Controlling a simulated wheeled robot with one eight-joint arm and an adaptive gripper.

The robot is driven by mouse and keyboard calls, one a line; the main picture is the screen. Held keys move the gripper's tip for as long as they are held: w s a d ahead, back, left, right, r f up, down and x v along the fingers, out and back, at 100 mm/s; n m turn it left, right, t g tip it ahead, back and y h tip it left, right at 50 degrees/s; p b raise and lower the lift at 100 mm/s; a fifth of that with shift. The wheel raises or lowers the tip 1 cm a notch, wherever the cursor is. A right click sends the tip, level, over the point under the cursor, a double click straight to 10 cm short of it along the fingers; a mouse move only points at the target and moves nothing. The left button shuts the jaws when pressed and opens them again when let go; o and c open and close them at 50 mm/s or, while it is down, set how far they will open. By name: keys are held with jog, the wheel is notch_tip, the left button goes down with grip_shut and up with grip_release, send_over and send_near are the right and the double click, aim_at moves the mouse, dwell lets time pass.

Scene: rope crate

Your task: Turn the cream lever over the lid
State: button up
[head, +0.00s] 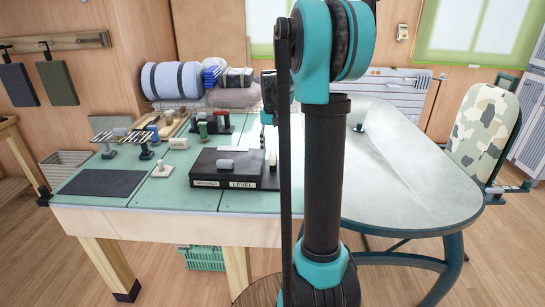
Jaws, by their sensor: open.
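A low black box with a flat dark lid (210,158) stands on the green table, with "LEVEL" on its front label. A pale grey cylindrical knob (225,165) lies on top of it. A small cream upright piece (272,159), which looks like the lever, stands at the box's right end, close beside my arm. It does not appear to lie across the lid, but it is too small to tell its exact turn. My gripper's fingers are hidden behind my upright arm; only some dark and teal parts show left of it.
A dark mat (100,183) lies at the table's front left, with a small white-based peg (162,170) near it. A rack (122,137), clamps and rolled mats (180,80) stand behind. A grey rounded tabletop (410,175) on the right is mostly clear.

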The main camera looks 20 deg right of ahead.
aim_at(272, 157)
jog(key=shift+f, duration=2.05)
grip_shut()
